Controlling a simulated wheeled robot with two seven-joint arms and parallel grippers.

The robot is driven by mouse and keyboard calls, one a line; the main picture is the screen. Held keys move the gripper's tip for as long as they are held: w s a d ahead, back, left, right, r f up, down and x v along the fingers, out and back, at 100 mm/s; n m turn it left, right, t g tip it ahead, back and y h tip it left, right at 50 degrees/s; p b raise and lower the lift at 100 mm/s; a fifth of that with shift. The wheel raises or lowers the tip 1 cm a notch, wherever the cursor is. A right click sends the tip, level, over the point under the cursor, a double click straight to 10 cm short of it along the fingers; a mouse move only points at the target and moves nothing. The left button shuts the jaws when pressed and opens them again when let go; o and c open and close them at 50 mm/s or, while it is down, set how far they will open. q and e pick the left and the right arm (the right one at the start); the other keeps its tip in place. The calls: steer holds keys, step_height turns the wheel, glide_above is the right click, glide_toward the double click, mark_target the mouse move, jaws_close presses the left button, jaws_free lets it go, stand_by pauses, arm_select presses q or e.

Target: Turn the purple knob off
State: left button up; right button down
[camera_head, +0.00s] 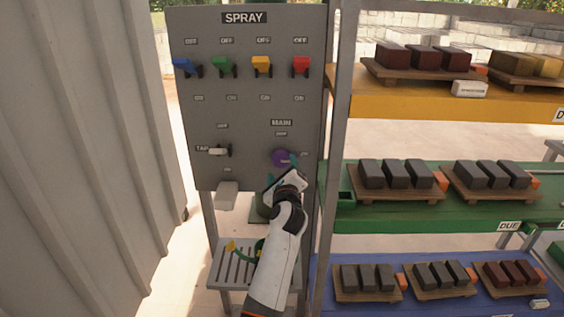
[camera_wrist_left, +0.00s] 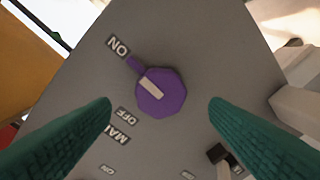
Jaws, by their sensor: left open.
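The purple knob (camera_head: 281,158) sits under the MAIN label on the grey panel (camera_head: 250,115). In the left wrist view the knob (camera_wrist_left: 172,98) has a pale stripe, and a purple tab points towards the ON label (camera_wrist_left: 118,46). The OFF label (camera_wrist_left: 126,116) is beside it. My left gripper (camera_head: 283,169) is at the panel, partly over the knob in the head view. Its green fingers (camera_wrist_left: 160,103) are open, one on each side of the knob, with gaps between them and it. My right gripper is not in view.
Blue (camera_head: 186,66), green (camera_head: 223,66), yellow (camera_head: 262,65) and red (camera_head: 301,65) handles line the panel top. A white TAP lever (camera_head: 217,151) is left of the knob. Block shelves (camera_head: 450,212) stand right; a corrugated wall (camera_head: 85,150) stands left.

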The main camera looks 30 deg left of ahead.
mark_target(281, 161)
arm_select(q)
steer(key=x, duration=0.6)
steer(key=shift+c, duration=0.5)
steer(key=c, duration=0.9)
